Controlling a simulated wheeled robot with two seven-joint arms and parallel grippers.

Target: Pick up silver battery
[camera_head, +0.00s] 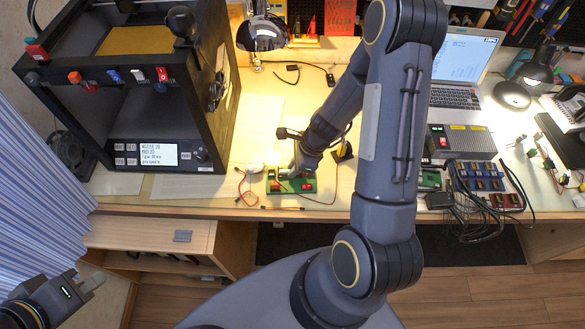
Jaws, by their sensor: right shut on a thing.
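My right arm crosses the middle of the view, and its gripper (301,168) is low over a small green circuit board (303,186) on the desk. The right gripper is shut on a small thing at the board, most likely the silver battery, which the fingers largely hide. The board carries a red part and has thin wires beside it. My left gripper (92,284) is at the bottom left, away from the desk top and beside the curtain. Whether its fingers are apart is not clear.
A black 3D printer (125,100) stands to the left on the desk. A lamp head (262,30) hangs behind the board. A laptop (460,70), a grey box (462,142) and several small boards with cables lie to the right.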

